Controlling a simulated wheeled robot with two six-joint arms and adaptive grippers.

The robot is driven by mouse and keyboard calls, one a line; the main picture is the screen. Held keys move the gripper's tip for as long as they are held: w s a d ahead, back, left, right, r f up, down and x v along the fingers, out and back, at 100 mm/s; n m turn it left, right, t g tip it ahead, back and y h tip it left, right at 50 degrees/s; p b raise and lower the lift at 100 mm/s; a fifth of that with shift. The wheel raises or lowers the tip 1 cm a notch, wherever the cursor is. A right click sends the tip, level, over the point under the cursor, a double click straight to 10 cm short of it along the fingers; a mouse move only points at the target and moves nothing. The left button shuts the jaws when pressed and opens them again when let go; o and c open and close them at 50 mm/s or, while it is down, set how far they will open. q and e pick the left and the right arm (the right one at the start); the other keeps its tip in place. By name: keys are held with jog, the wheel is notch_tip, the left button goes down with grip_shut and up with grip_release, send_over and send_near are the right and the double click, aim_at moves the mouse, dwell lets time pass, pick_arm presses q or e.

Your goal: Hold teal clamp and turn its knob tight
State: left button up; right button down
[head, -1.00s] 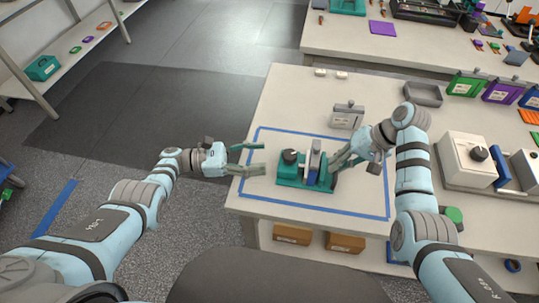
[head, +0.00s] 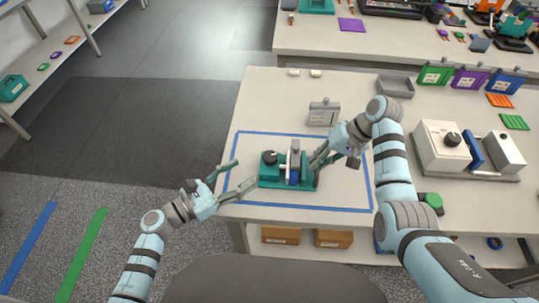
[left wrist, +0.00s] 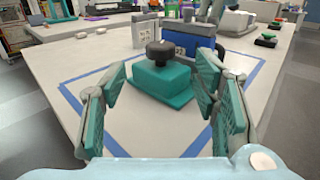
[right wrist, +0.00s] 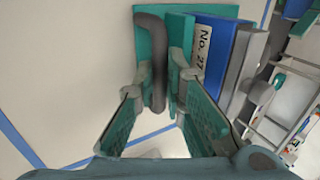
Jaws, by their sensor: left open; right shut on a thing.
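The teal clamp (head: 272,183) stands upright on the table inside a blue tape outline. Its black knob (head: 269,157) is on its left end and shows ahead in the left wrist view (left wrist: 160,52). A blue cell (right wrist: 225,40) marked "No. 27" sits in the clamp. My right gripper (head: 318,160) is at the clamp's right end, shut on its dark grey bent handle (right wrist: 157,60). My left gripper (head: 246,173) is open and empty just left of the clamp. In the left wrist view its fingers spread to either side of the knob, short of it.
A grey upright holder (head: 323,113) stands behind the clamp. A grey tray (head: 395,87) and a white device with a black knob (head: 450,150) are to the right. The taped area (head: 340,195) around the clamp is mostly clear. The table's left edge is under my left gripper.

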aim_at(270, 156)
pick_arm(q)
jog(key=x, duration=1)
jog(key=shift+w+d, duration=0.1)
jog(key=shift+d, duration=0.05)
jog(key=shift+c, duration=0.6)
jog(key=c, duration=1.1)
jog(key=shift+o, duration=0.2)
jog(key=m+g+h, duration=0.3)
jog(key=g, duration=0.1)
jog(key=shift+w+m+g, duration=0.1)
jog(key=shift+m+g, duration=0.2)
jog(key=shift+m+g+h, duration=0.3)
jog(key=shift+m+g, duration=0.1)
jog(key=shift+g, duration=0.2)
jog(key=o, duration=1.2)
